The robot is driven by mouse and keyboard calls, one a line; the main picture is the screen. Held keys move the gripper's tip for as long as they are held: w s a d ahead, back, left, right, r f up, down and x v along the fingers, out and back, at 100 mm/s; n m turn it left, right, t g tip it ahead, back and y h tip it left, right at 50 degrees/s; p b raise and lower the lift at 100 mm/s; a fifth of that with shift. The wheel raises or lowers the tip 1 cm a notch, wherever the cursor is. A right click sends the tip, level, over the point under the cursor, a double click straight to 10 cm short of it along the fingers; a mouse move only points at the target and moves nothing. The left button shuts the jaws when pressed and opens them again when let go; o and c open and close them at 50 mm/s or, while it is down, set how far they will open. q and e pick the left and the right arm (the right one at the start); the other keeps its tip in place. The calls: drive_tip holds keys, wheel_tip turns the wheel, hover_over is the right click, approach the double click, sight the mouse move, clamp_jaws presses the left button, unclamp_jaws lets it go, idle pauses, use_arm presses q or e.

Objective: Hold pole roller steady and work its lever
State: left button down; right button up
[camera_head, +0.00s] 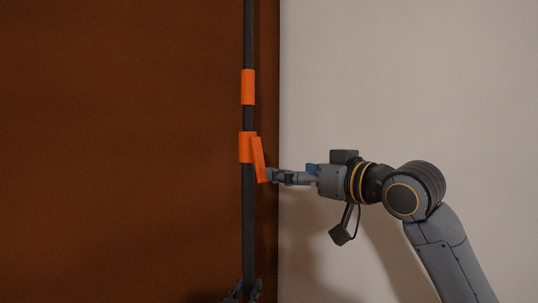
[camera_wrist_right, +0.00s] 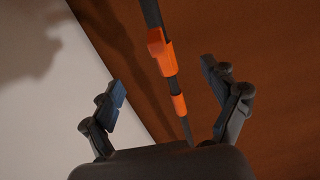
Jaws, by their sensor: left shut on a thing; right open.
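The dark pole roller (camera_head: 248,215) stands upright in front of the brown surface. It has an orange upper collar (camera_head: 247,87) and an orange clamp (camera_head: 246,147), whose orange lever (camera_head: 259,160) slants down on the right side. My left gripper (camera_head: 244,291) is shut on the pole at the bottom edge of the head view, mostly cut off. My right gripper (camera_head: 272,176) comes in from the right, close beside the lever's lower end. In the right wrist view its fingers (camera_wrist_right: 162,78) are spread wide, with the lever (camera_wrist_right: 156,45) seen between them, not clamped.
The brown surface (camera_head: 120,150) fills the left of the head view, and a pale wall (camera_head: 400,80) fills the right. Shadows fall on the wall. No other objects stand around the pole, and the space left of it is clear.

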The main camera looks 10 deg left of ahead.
drive_tip(key=c, duration=0.3)
drive_tip(key=shift+w+f, duration=0.2)
drive_tip(key=shift+w, duration=0.05)
drive_tip(key=c, duration=0.4)
drive_tip(key=w+d+f+t+h, duration=0.1)
drive_tip(key=w, duration=0.1)
drive_tip(key=w+d+f+t+h, duration=0.1)
drive_tip(key=w+f+h, duration=0.1)
drive_tip(key=w+d+f+t+h, duration=0.1)
drive_tip(key=w+f+h, duration=0.1)
drive_tip(key=shift+w+t, duration=0.3)
drive_tip(key=shift+w, duration=0.05)
clamp_jaws()
drive_tip(key=w+d+f+n+t+h, duration=0.3)
drive_tip(key=w+d+n+t+h, duration=0.25)
drive_tip(key=t+h, duration=0.25)
drive_tip(key=s+a+f+n+g+y, duration=0.1)
drive_tip(key=s+a+f+n+y, duration=0.2)
drive_tip(key=n, duration=1.1)
drive_tip(key=s+a+f+n+g+y, duration=0.1)
drive_tip(key=s+a+f+n+y, duration=0.2)
drive_tip(key=s+a+n+y, duration=0.6)
drive_tip(key=n+y, duration=0.5)
drive_tip(key=y, duration=0.2)
drive_tip(key=shift+n+g, duration=0.3)
drive_tip(key=shift+n, duration=0.05)
drive_tip(key=shift+s, duration=0.1)
